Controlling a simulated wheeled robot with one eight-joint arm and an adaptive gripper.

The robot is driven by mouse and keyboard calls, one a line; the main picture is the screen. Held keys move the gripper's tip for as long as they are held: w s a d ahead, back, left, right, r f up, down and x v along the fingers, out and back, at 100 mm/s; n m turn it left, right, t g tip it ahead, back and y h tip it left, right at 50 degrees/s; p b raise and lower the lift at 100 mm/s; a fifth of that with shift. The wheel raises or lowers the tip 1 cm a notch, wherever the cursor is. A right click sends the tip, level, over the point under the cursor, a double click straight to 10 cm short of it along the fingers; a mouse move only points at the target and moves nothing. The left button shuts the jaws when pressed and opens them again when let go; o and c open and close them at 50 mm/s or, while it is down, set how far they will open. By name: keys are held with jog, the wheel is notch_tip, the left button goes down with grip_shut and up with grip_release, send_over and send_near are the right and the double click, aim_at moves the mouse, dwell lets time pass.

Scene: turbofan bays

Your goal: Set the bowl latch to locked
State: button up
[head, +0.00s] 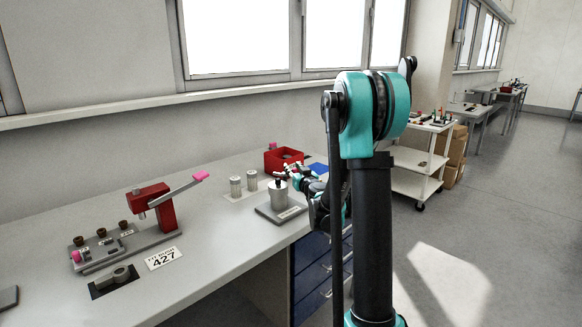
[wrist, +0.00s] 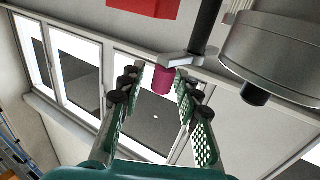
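The silver metal bowl unit (head: 278,196) stands on a grey base plate on the workbench, beside my gripper. In the wrist view its round metal body (wrist: 275,45) fills the upper right. A grey lever (wrist: 190,57) reaches out next to it and carries a magenta knob (wrist: 163,80). My gripper (wrist: 157,85) is open, its green fingers on either side of the knob; no finger visibly touches it. In the head view my gripper (head: 288,173) is small, just above and right of the bowl unit. Any latch marking is too small to read.
A red toggle-clamp fixture (head: 163,206) with a pink-tipped handle stands at the left of the bench (head: 215,275). Two metal cylinders (head: 243,184) and a red bin (head: 284,160) stand behind the bowl unit. The bench in front of it is clear.

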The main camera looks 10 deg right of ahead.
jog(key=shift+w+a, duration=0.15)
jog(key=shift+w, duration=0.55)
jog(key=shift+w+a, duration=0.1)
jog(key=shift+w, duration=0.55)
grip_shut()
